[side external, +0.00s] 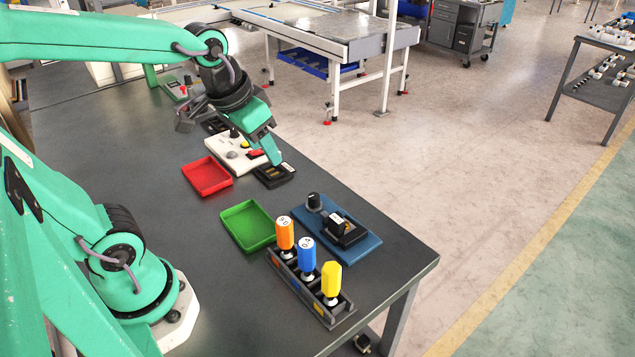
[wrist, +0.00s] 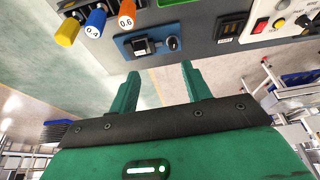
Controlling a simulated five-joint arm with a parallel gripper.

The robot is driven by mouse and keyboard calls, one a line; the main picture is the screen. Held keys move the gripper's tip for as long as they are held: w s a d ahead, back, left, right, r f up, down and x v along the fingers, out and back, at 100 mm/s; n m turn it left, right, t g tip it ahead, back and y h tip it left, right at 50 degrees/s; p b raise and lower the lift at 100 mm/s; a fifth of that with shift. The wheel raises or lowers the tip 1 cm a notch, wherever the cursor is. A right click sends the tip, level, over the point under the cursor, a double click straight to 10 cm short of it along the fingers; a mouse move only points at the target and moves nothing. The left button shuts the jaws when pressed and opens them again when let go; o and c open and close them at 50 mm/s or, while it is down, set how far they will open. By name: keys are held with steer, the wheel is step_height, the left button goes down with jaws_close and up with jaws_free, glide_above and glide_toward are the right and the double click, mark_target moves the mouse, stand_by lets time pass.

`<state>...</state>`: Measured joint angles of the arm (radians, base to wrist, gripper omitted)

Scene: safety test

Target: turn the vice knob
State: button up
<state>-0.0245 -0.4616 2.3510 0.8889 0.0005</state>
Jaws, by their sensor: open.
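A blue base plate (side external: 368,249) lies near the right edge of the dark table. It carries a round black knob (side external: 313,200) at its far left end and a black vice-like block (side external: 353,236) with a pale piece in it. In the wrist view the knob (wrist: 173,43) and the block (wrist: 141,46) show above my fingertips. My gripper (side external: 270,150) is open, its fingers apart with nothing between them. It is in the air beyond the blue plate, above the area of the white panel. In the wrist view my gripper (wrist: 160,70) points towards the plate without touching it.
A rack (side external: 330,312) with orange, blue and yellow handled tools stands in front of the plate. A green tray (side external: 247,226) and a red tray (side external: 207,177) lie to the left. A white button panel (side external: 228,150) and a black box (side external: 275,178) are near my gripper.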

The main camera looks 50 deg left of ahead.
steer(key=w+a+f+g, duration=0.1)
steer(key=w+f+g, duration=0.1)
steer(key=w+f, duration=0.45)
steer(key=g, duration=0.2)
glide_above(314, 195)
steer(key=shift+n, duration=0.4)
steer(key=f, duration=0.7)
steer(key=shift+s+d, duration=0.15)
steer(key=shift+s, duration=0.15)
steer(key=shift+w+f, duration=0.25)
steer(key=shift+f, duration=0.25)
steer(key=shift+f, duration=3.85)
steer(key=c, duration=1)
